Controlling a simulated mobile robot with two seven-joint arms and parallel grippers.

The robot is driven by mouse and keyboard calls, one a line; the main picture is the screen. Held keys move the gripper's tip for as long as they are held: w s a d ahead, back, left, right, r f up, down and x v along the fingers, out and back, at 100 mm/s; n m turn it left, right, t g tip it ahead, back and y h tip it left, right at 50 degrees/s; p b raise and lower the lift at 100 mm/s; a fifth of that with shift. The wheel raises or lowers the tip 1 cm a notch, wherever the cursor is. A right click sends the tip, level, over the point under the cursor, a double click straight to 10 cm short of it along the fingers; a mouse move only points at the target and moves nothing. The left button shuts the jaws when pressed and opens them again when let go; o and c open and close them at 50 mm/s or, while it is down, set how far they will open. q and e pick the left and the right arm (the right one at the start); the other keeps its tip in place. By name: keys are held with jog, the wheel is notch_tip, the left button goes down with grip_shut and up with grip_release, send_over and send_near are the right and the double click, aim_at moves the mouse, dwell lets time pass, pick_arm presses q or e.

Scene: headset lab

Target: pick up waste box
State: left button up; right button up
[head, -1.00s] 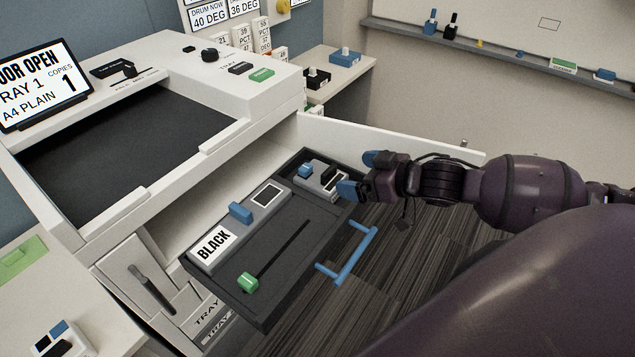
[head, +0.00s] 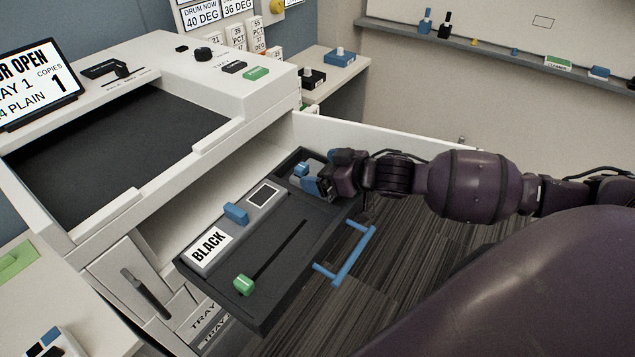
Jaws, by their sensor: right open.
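A small grey box with a blue knob (head: 301,169), which I take for the waste box, sits in the far end of the pulled-out dark drawer (head: 280,259). My right gripper (head: 315,178) is open over it, its blue fingertips close beside the knob. I cannot tell whether they touch it. The gripper hides most of the box. My left gripper is not in view.
The drawer also holds a grey cartridge labelled BLACK (head: 227,228) and a green-knobbed lever (head: 243,285). A blue handle (head: 348,256) is on its front. The white open door (head: 375,134) stands behind my right arm. A side table (head: 345,76) holds small boxes.

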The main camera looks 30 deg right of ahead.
jog(key=shift+w, duration=0.1)
jog(key=c, duration=0.9)
jog(key=shift+r, duration=0.1)
